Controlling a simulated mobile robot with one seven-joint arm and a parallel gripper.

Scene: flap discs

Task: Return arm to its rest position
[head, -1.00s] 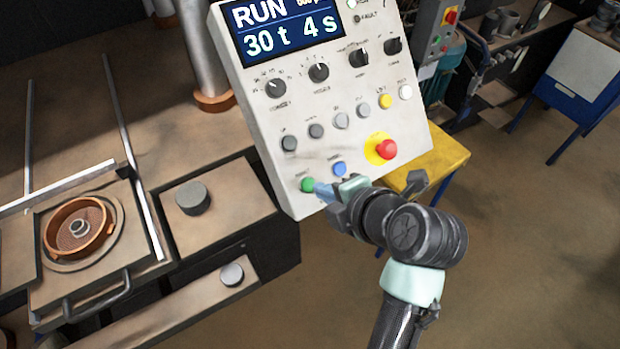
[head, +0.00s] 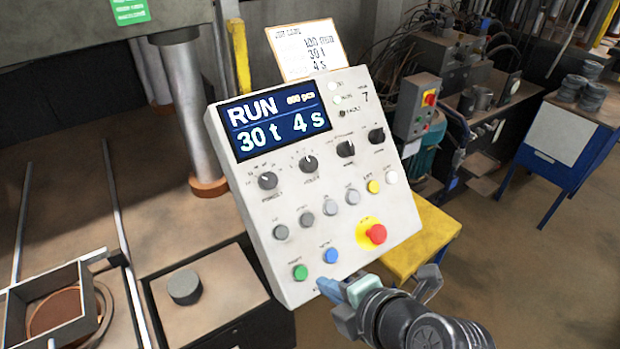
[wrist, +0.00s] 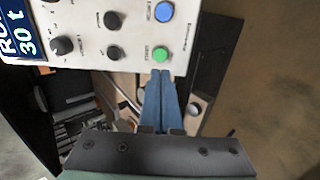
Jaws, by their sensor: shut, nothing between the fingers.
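My gripper (head: 326,287) is at the lower edge of the control panel (head: 392,215) in the head view, its blue fingers together and empty. The fingertips are close to the green button (head: 300,272) and the blue button (head: 330,255). In the wrist view my gripper (wrist: 161,74) points toward the green button (wrist: 160,55), and a blue button (wrist: 164,11) is above it. I cannot tell for sure if the tips touch the panel. The screen (head: 277,120) reads RUN, 30 t, 4 s.
A red stop button (head: 376,234) on a yellow ring is on the panel. A yellow stool (head: 428,232) stands behind it. The press bed with a metal column (head: 192,110) and a square frame (head: 50,285) is at left. Open floor lies to the right.

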